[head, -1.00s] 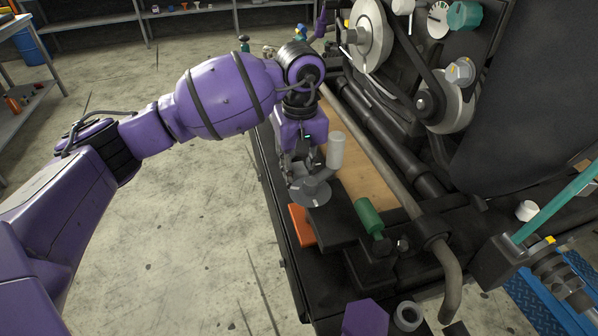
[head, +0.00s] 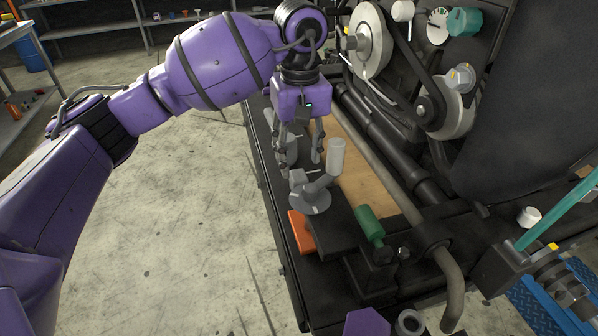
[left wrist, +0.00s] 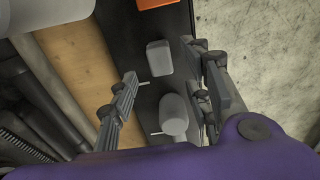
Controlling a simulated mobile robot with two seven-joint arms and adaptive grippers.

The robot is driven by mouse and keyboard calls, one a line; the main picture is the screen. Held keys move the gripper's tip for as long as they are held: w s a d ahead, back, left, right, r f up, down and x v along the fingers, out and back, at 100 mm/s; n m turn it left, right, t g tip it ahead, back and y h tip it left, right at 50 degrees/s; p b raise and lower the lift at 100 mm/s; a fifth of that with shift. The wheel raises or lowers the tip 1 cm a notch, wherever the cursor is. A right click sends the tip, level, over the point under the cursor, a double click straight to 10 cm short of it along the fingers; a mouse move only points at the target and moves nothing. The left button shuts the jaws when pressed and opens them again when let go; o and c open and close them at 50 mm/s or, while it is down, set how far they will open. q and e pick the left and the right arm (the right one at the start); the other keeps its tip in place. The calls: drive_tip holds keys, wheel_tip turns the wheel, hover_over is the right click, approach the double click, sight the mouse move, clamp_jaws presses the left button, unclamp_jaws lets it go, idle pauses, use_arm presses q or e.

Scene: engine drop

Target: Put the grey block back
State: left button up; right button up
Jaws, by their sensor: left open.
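A grey piece (head: 310,198) with a round, disc-like base and an upright cylinder (head: 336,158) stands on the black bench top. I cannot tell for sure whether this is the grey block. My left gripper (head: 302,155) is open and points down just behind it, apart from it. Part of another grey round shape (head: 291,150) shows behind the fingers. In the left wrist view a grey rounded block (left wrist: 159,57) lies beyond the open fingers (left wrist: 165,80). A second grey rounded piece (left wrist: 173,115) lies between the fingers. My right gripper is not in view.
An orange block (head: 301,232) and a green cylinder (head: 368,223) lie near the grey piece. A wooden board (head: 365,180) runs along the bench. A long pipe (head: 395,190) and machine wheels (head: 370,42) stand at the right. The concrete floor at the left is clear.

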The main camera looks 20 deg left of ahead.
sight(299, 175)
use_arm(q)
wheel_tip(299, 175, up, 5)
drive_tip(key=shift+f, duration=0.2)
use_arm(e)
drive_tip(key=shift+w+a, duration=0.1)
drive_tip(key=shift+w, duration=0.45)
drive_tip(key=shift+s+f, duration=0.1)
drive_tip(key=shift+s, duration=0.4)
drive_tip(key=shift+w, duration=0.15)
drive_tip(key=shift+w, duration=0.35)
